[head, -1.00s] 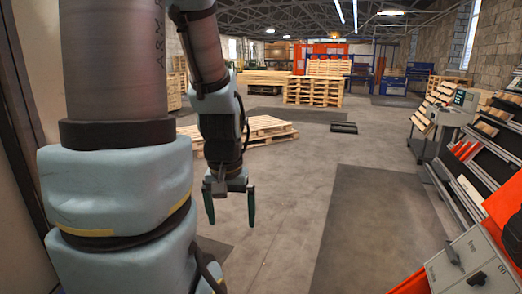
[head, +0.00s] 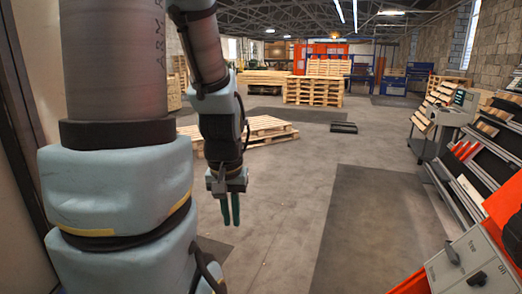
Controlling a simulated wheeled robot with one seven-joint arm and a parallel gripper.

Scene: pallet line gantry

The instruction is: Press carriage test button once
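A grey control panel (head: 468,262) on an orange housing (head: 508,205) stands at the lower right of the head view, cut off by the picture edge. It carries a lever-like switch (head: 452,253) and a black knob (head: 477,278), with small labels too unclear to read surely. I cannot tell which part, if any, is the carriage test button. My gripper (head: 231,222) hangs fingers-down left of the picture's middle, above the floor and well apart from the panel. Its two green fingers are together with nothing seen between them.
A sloped rack (head: 480,165) with orange and wooden pieces lines the right side, beside a grey console (head: 455,112). A low pallet stack (head: 262,130) lies beyond my gripper. Grey floor and a dark mat (head: 375,225) are clear between gripper and panel.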

